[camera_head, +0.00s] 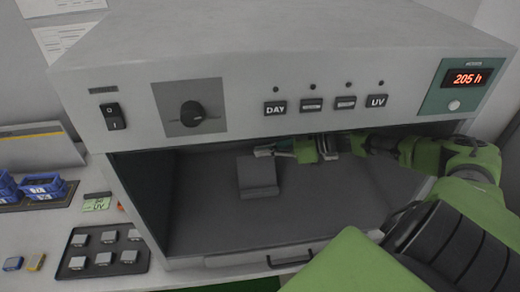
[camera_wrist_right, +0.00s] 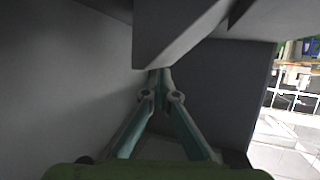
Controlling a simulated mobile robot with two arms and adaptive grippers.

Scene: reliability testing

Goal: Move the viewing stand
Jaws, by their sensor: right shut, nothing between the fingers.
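The viewing stand (camera_head: 258,180) is a grey angled block on the floor inside the open light cabinet, left of the middle. My right arm reaches into the cabinet from the right. My right gripper (camera_head: 262,151) is at the top edge of the stand, beside its upper right part; I cannot tell whether they touch. In the right wrist view the gripper's fingers (camera_wrist_right: 158,76) meet at the tips, shut and empty. A grey slab, probably the stand (camera_wrist_right: 180,35), is just beyond and above the tips there. My left gripper is not in view.
The cabinet (camera_head: 280,72) has a low ceiling over my arm, and a front panel with a knob, buttons and a red display. A dark tray (camera_head: 75,262) with several small pieces and blue bins (camera_head: 45,188) stand outside at left. The cabinet floor around the stand is clear.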

